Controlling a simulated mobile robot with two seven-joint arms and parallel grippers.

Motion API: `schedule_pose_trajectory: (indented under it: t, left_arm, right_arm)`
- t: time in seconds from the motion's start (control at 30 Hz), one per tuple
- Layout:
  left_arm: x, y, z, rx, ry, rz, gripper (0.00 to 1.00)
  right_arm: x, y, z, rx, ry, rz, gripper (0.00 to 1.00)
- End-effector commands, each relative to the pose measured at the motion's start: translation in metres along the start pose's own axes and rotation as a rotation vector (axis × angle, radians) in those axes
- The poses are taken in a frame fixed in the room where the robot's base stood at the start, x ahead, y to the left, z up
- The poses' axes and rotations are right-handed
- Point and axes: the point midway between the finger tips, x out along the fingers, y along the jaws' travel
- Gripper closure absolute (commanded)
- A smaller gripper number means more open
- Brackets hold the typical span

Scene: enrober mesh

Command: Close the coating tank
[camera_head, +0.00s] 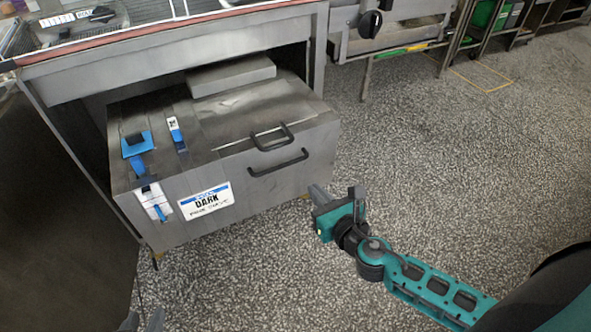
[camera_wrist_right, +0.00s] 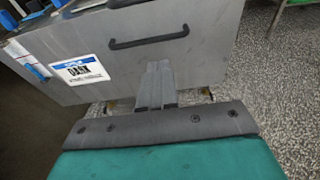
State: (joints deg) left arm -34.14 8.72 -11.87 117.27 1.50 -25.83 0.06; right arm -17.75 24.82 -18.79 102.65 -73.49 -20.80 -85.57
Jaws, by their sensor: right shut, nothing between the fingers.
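The coating tank (camera_head: 250,190) is a grey metal box labelled "DARK", low under the machine and standing out in front of its frame. Its top looks flat, with a dark handle (camera_head: 272,138) near the front edge. A second dark bar handle (camera_head: 278,163) is on the front face, and it also shows in the right wrist view (camera_wrist_right: 149,40). My right gripper (camera_head: 318,193) is shut and empty, just in front of the tank's lower right front, below the bar handle. My left gripper (camera_head: 142,321) shows only its tips at the bottom edge, apart from each other, in front of the tank's left side.
The machine frame (camera_head: 170,48) overhangs the tank's back. A flat grey block (camera_head: 231,76) sits at the rear of the tank top. Blue clips (camera_head: 137,144) are on its left. A dark panel (camera_head: 60,220) stands at left. Speckled floor (camera_head: 430,160) is open to the right.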

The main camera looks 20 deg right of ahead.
Motion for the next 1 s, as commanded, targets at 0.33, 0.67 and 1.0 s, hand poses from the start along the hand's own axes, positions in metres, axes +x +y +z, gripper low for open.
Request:
schedule_pose_trajectory:
  t: [0.33, 0.67, 1.0]
  left_arm:
    - [0.003, -0.001, 0.005, 0.0, -0.003, -0.001, 0.62]
    - [0.004, 0.002, 0.005, -0.003, -0.005, 0.006, 0.62]
    - [0.004, 0.003, 0.002, -0.004, 0.002, 0.008, 0.62]
  right_arm:
    - [0.068, 0.0, 0.0, 0.005, -0.001, -0.001, 1.0]
    - [0.1, 0.0, -0.001, 0.005, 0.001, 0.0, 1.0]
    - [0.102, 0.0, 0.0, 0.005, 0.001, 0.0, 1.0]
